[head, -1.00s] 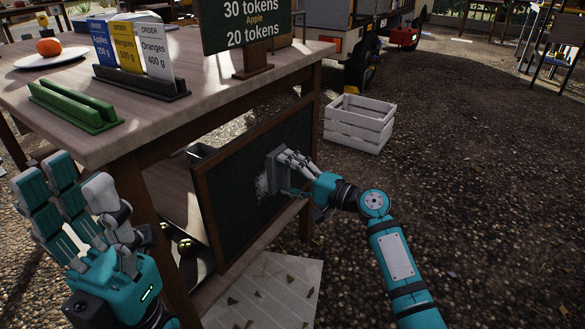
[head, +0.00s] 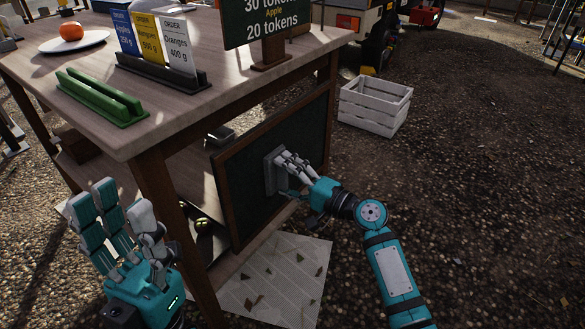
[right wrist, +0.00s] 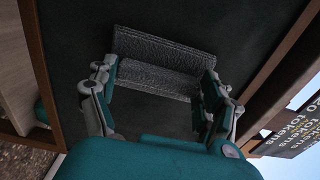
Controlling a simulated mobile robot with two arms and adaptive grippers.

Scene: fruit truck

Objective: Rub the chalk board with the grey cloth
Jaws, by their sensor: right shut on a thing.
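The chalk board (head: 240,206) has a dark face and a brown wooden frame, and it stands upright at the side of the wooden table. No white chalk mark shows on its visible face. My right gripper (head: 283,172) is shut on the grey cloth (head: 274,158), which lies flat against the board. In the right wrist view the cloth (right wrist: 163,45) is between the fingers and against the dark board (right wrist: 252,28). What lies behind the cloth is hidden. My left gripper (head: 113,217) is empty with its fingers spread open, in front of the table's near corner.
A white crate (head: 374,106) stands on the gravel. A patterned sheet (head: 275,280) lies below the board. Open ground is at right.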

